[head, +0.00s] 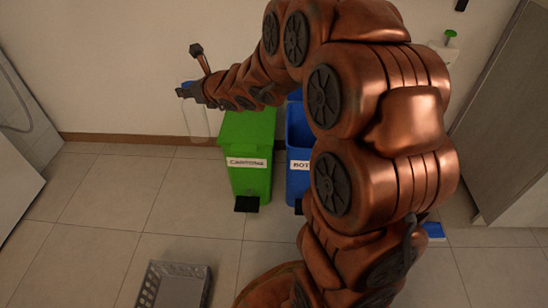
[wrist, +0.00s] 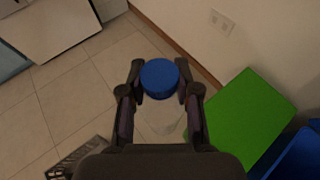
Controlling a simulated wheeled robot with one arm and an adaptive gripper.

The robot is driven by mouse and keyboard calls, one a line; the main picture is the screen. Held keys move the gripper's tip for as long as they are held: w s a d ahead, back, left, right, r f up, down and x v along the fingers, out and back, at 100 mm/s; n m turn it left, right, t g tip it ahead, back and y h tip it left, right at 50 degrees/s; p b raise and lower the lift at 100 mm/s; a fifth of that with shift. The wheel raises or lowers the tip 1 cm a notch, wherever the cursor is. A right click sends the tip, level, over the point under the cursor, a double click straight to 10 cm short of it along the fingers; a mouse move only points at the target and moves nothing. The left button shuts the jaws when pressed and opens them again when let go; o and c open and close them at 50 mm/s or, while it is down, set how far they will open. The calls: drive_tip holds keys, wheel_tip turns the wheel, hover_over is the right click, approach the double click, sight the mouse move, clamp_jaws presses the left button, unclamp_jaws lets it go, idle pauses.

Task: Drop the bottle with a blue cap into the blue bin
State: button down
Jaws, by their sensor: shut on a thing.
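A clear bottle (head: 196,125) with a blue cap hangs from my gripper (head: 187,90) in the head view, to the left of the green bin and above the floor. In the wrist view the blue cap (wrist: 160,79) sits between the two fingers of my gripper (wrist: 157,95), which are shut on the bottle (wrist: 163,125). The blue bin (head: 297,160) stands right of the green bin, partly hidden behind my arm. In the wrist view, part of the blue bin (wrist: 297,155) shows at the lower right corner.
A green bin (head: 248,155) with a white label stands between the bottle and the blue bin. A grey crate (head: 173,285) lies on the floor at the front. A cabinet (head: 510,110) stands at the right. The tiled floor at the left is clear.

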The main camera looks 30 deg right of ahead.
drive_tip(key=shift+w+d+r+p, duration=0.2)
drive_tip(key=shift+w+d, duration=0.2)
drive_tip(key=shift+w, duration=0.2)
drive_tip(key=shift+w+d+r+p, duration=0.2)
drive_tip(key=shift+w+d, duration=0.2)
drive_tip(key=shift+w, duration=0.15)
drive_tip(key=w+d+f+p, duration=0.1)
drive_tip(key=w+d+p, duration=0.2)
drive_tip(key=d, duration=1.3)
drive_tip(key=s+d+f+m+h+p, duration=0.1)
drive_tip(key=s+d+f, duration=0.15)
drive_tip(key=d, duration=0.45)
drive_tip(key=s+d+f+m+h+p, duration=0.1)
drive_tip(key=s+d+f, duration=0.15)
drive_tip(key=d, duration=0.45)
drive_tip(key=s+d+f+m+h, duration=0.1)
drive_tip(key=s+d+f, duration=0.2)
drive_tip(key=d, duration=0.2)
drive_tip(key=s+d+f+h, duration=0.1)
drive_tip(key=s+d+f, duration=0.3)
drive_tip(key=d, duration=0.2)
drive_tip(key=shift+t, duration=0.4)
drive_tip(key=f+b, duration=0.5)
drive_tip(key=shift+w+f+b, duration=0.3)
drive_tip(key=shift+f+b, duration=0.05)
